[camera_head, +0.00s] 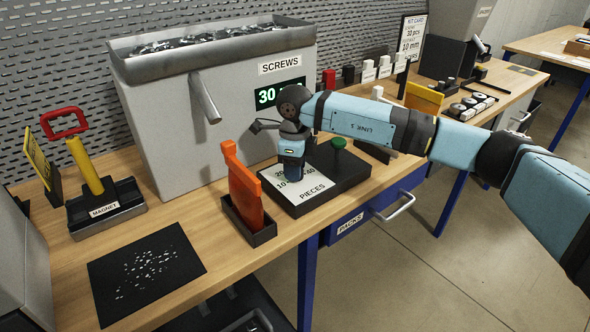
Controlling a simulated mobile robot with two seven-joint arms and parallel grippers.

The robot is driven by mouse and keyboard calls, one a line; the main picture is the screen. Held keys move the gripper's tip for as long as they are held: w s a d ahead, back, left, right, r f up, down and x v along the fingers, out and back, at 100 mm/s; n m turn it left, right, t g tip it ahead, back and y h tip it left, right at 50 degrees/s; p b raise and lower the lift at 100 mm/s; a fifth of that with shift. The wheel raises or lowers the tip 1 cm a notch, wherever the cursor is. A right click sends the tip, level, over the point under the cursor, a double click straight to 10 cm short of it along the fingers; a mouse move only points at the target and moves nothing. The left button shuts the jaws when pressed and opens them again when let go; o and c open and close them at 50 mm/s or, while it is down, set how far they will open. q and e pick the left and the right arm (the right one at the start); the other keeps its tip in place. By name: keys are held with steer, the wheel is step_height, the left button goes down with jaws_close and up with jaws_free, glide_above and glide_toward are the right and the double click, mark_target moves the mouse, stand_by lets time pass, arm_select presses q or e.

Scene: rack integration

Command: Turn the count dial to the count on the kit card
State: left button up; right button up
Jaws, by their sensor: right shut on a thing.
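The count dial's plate (312,191), marked PIECES, lies on a dark box on the bench, with 10, 20 and 40 partly readable. My right gripper (292,174) points down over the plate and is shut on the dial's knob, which it hides along with any pointer. The green display (279,94) on the screw dispenser shows 30, its right part blocked by my right arm. The kit card (411,41) stands at the back and appears to read 30 pcs and 10 mm. My left gripper is not in view.
A green button (338,143) sits on the box beside the dial. An orange paddle (246,187) stands in a dark holder just left of the plate. A magnet tool (92,172) and black mat (146,272) with small bits are further left. The grey screw dispenser (160,125) rises behind.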

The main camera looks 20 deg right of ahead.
steer(key=shift+n, duration=0.6)
steer(key=shift+r, duration=0.1)
steer(key=o, duration=0.9)
step_height(320, 180, up, 14)
steer(key=shift+f, duration=0.1)
